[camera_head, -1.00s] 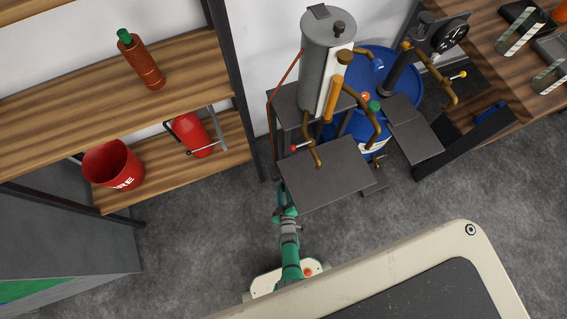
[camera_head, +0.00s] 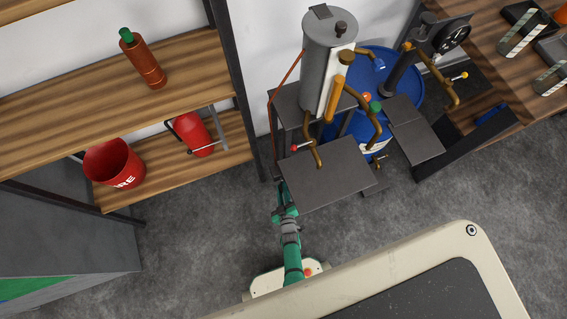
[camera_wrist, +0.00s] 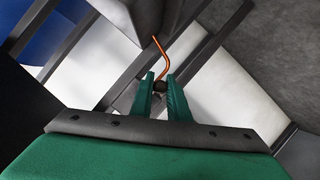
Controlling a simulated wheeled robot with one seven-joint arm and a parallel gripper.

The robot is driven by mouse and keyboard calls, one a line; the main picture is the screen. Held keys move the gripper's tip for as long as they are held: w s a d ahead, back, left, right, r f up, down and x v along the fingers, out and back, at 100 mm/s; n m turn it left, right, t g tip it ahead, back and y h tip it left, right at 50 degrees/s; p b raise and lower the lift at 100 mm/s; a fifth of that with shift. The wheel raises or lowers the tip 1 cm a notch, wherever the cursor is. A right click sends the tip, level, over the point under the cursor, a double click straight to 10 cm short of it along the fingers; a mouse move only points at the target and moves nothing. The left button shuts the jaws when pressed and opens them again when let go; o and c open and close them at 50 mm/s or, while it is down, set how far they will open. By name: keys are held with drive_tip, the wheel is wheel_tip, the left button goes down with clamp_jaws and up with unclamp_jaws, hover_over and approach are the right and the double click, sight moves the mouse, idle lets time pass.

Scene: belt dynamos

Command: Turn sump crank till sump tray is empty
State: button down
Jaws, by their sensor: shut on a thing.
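In the wrist view my gripper (camera_wrist: 161,88) has its two green fingers closed around a small dark round knob (camera_wrist: 159,86), which looks like the handle of the sump crank. The rest of the crank is hard to make out among the dark bars. In the head view my green arm reaches up from the bottom, and its end goes under the left edge of a dark flat plate (camera_head: 325,175). That plate hides the fingers and the crank. I cannot pick out the sump tray or its contents in either view.
A grey cylinder tank (camera_head: 327,70) with brass pipes stands on a dark frame above the plate. A blue drum (camera_head: 393,62) stands behind. A thin orange bent rod (camera_wrist: 160,46) rises just beyond my fingers. A wooden shelf (camera_head: 70,95) is at left; grey floor is clear around my arm.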

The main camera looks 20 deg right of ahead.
drive_tip(key=a+r+m+y, duration=0.4)
drive_tip(key=r+m+y, duration=0.2)
drive_tip(key=m, duration=0.6)
drive_tip(key=y, duration=0.2)
drive_tip(key=shift+m+t+y, duration=0.3)
drive_tip(key=shift+y, duration=0.1)
drive_tip(key=shift+s+d, duration=0.1)
drive_tip(key=shift+s, duration=0.05)
idle(0.4)
drive_tip(key=c, duration=1.7)
unclamp_jaws()
drive_tip(key=f+v, duration=0.1)
drive_tip(key=v, duration=0.6)
drive_tip(key=f+v, duration=0.1)
drive_tip(key=v, duration=0.6)
drive_tip(key=s+f+v, duration=0.1)
drive_tip(key=f+v, duration=0.1)
drive_tip(key=v, duration=0.4)
drive_tip(key=shift+s+d, duration=0.2)
drive_tip(key=shift+s, duration=0.15)
